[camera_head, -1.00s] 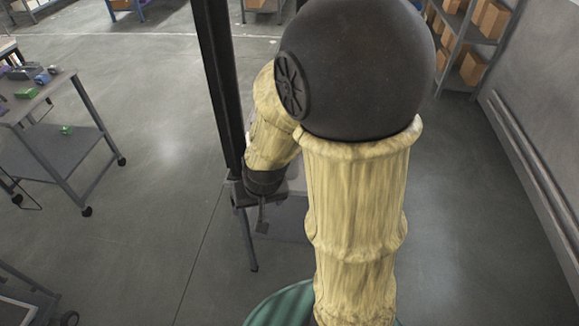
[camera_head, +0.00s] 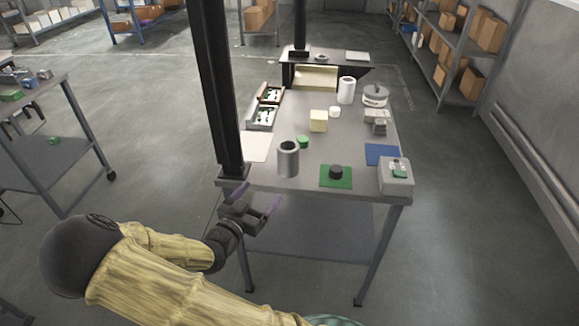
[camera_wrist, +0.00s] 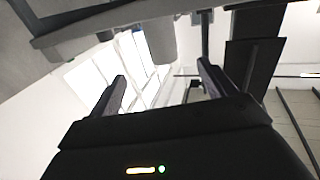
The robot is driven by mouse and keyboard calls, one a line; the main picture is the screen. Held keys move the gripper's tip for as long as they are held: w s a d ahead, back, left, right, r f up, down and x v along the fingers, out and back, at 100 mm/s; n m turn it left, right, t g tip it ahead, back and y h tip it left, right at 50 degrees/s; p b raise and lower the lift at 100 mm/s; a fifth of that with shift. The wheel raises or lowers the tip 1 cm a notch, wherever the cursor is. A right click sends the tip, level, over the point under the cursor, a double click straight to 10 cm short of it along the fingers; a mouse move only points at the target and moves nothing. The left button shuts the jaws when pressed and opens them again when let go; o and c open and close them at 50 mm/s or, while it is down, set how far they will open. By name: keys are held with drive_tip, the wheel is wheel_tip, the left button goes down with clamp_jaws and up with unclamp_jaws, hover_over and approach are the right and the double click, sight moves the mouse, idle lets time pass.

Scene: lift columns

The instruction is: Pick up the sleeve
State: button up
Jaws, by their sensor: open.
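The sleeve, which I take to be the grey metal cylinder (camera_head: 288,160), stands upright near the front left edge of the workbench (camera_head: 310,182). Its dark top opening shows. In the wrist view the workbench appears upside down, and a grey cylinder (camera_wrist: 160,42), likely the same sleeve, lies beyond the fingers. My gripper (camera_head: 256,197) is open and empty, in front of and below the bench's front left corner, apart from the sleeve. Both fingers also show spread in the wrist view (camera_wrist: 162,72).
A black post (camera_head: 215,90) rises at the bench's left front corner, close to my gripper. A green mat (camera_head: 327,183) with a dark knob and a grey box (camera_head: 396,178) stand right of the sleeve. A white sheet (camera_head: 254,146) lies left. A cart (camera_head: 62,165) stands far left.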

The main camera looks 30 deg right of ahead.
sight(283, 164)
drive_tip(key=shift+a, duration=0.15)
drive_tip(key=x, duration=1.2)
drive_tip(key=shift+w, duration=0.1)
drive_tip(key=shift+d+r, duration=0.1)
drive_tip(key=shift+d, duration=0.15)
drive_tip(key=x, duration=0.5)
drive_tip(key=shift+w+r, duration=0.1)
drive_tip(key=shift+r, duration=0.15)
